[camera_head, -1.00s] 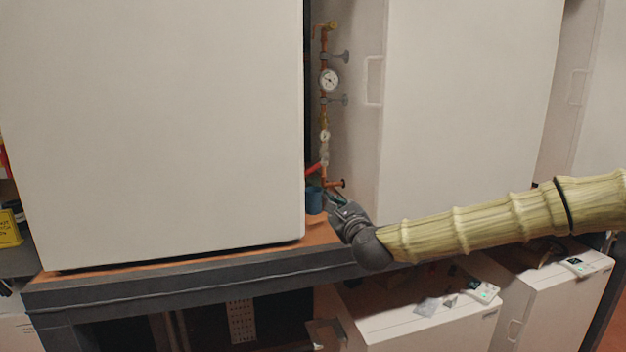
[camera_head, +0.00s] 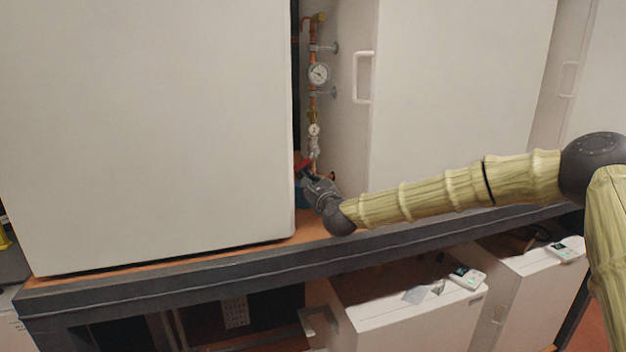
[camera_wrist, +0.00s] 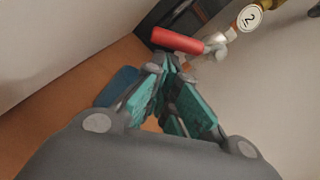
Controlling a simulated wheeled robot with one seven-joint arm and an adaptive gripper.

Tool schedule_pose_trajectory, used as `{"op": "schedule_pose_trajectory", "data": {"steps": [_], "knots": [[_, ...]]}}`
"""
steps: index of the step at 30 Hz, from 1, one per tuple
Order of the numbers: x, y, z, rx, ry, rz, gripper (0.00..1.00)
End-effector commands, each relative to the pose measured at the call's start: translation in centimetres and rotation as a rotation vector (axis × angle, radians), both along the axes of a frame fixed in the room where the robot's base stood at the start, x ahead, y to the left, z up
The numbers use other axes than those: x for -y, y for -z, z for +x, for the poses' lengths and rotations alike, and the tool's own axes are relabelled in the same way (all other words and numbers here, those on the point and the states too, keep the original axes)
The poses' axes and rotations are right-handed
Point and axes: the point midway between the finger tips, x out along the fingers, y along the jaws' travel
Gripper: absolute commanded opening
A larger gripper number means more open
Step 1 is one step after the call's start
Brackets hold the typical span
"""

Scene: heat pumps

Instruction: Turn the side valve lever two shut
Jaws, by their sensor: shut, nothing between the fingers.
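The red valve lever (camera_wrist: 177,40) shows in the wrist view just beyond my fingertips, joined to a grey metal valve body (camera_wrist: 216,47) with a round tag marked 2 (camera_wrist: 249,18). In the head view the red lever (camera_head: 303,164) sits low on the copper pipe, mostly beside my gripper (camera_head: 309,180). My gripper, also in the wrist view (camera_wrist: 172,66), is shut and empty. Its tips are close to the lever; I cannot tell whether they touch it. My gripper hides part of the pipe's lower end.
The pipe (camera_head: 312,110) carries a round gauge (camera_head: 318,74) and stands in a narrow gap between two large white cabinets (camera_head: 150,120), (camera_head: 460,95). A blue object (camera_wrist: 119,84) lies below the lever. The bench's dark edge (camera_head: 180,270) runs below.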

Motion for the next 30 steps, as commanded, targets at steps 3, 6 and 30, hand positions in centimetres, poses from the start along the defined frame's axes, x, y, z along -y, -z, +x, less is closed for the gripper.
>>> {"op": "schedule_pose_trajectory", "data": {"steps": [3,6,30], "knots": [[-0.03,-0.01,0.32,0.0,0.001,0.0,0.0],[0.07,0.01,0.35,0.001,0.003,0.0,0.0],[-0.39,-0.16,0.15,-0.02,0.002,0.066,0.0]]}}
